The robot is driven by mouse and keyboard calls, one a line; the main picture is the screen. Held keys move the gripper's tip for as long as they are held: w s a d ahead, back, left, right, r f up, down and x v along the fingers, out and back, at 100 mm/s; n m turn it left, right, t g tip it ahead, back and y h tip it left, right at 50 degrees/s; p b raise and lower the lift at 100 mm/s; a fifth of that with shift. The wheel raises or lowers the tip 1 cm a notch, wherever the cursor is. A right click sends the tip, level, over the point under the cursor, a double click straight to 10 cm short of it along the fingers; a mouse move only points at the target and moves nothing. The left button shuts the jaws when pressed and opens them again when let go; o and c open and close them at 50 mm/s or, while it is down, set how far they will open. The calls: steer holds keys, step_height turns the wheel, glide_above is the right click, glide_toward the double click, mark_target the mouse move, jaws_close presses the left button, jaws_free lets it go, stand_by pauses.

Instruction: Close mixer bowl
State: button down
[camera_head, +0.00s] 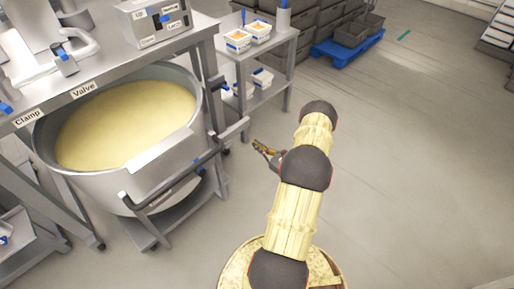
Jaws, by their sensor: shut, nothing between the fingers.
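The mixer bowl (188,84) is a large round metal bowl filled with pale yellow dough or batter. It sits at the left, partly under a metal frame with labels reading "Clamp" and "Valve". A dark bar handle (172,188) runs along its front, with a metal plate above it. My gripper (257,146) is to the right of the bowl, near the end of the bowl's side bar but apart from it as far as I can tell. It is small in view, shut and empty.
A metal side table (262,48) holding white tubs stands behind my gripper. Dark crates (350,34) on a blue pallet stand at the back. The floor at the right is clear.

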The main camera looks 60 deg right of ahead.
mark_target(238, 132)
steer(key=b+x, duration=0.2)
steer(key=x, duration=0.7)
steer(key=shift+w+f, duration=0.1)
steer(key=shift+w, duration=0.3)
steer(key=shift+w+d+b, duration=0.1)
steer(key=shift+w+b, duration=0.2)
steer(key=shift+w, duration=0.05)
